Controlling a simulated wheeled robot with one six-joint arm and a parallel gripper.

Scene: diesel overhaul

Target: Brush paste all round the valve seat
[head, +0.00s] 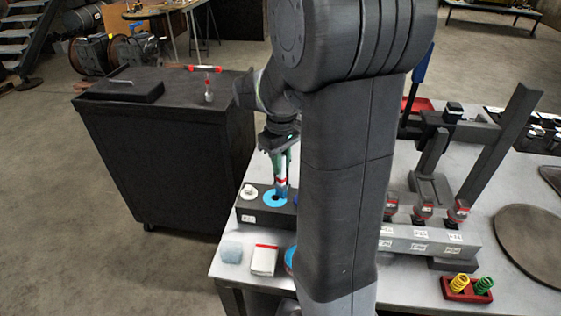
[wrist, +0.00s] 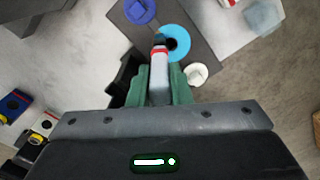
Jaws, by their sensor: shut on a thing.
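My gripper (head: 280,150) is above the dark block (head: 258,216) on the bench, pointing down. Its green fingers show in the wrist view (wrist: 160,85), shut on a brush (wrist: 159,78) with a grey-white handle and a red band. The brush also shows in the head view (head: 281,180), roughly upright. Its lower end is at the bright blue ring (head: 269,199) with a dark centre, which also shows in the wrist view (wrist: 178,34). I cannot tell whether it touches the ring. No valve seat can be made out for certain.
A white knob (head: 249,192) and a darker blue round piece (wrist: 140,11) sit beside the ring on the block. A pale blue sponge (head: 231,252) and a red-edged white pad (head: 264,260) lie in front. A black cabinet (head: 165,160) stands left; a metal fixture (head: 432,185) stands right.

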